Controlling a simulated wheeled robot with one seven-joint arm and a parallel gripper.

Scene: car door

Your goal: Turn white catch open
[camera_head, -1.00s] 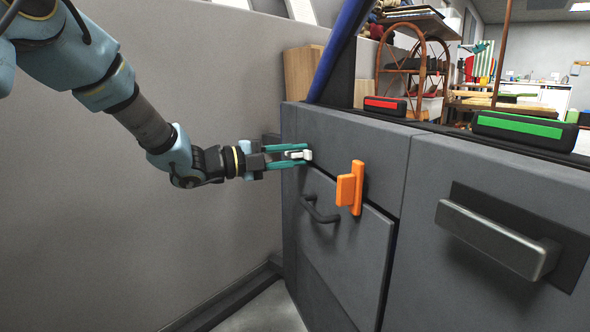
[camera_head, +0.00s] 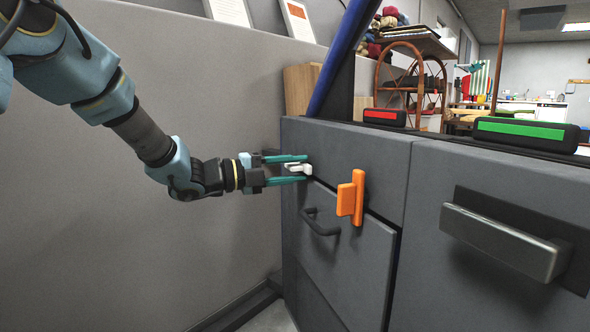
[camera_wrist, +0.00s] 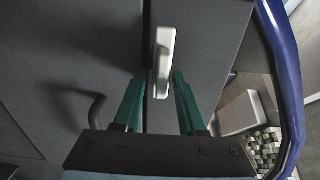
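The white catch (camera_head: 299,168) is a small pale lever on the upper left of the dark grey door panel. In the wrist view, the catch (camera_wrist: 163,55) is a long pale bar lying lengthwise between my fingertips. My gripper (camera_head: 306,169) has its two teal fingers apart, one above and one below the catch in the head view. In the wrist view, my gripper (camera_wrist: 160,76) has a finger on each side of the catch's near end, with gaps visible. The catch's mounting is hidden behind the lever.
An orange latch (camera_head: 351,197) sits right of the catch, and a black loop handle (camera_head: 320,222) lies below. A large grey handle (camera_head: 500,242) is at the right. A blue bar (camera_head: 341,55) rises above the door. A grey wall (camera_head: 130,240) stands close behind my arm.

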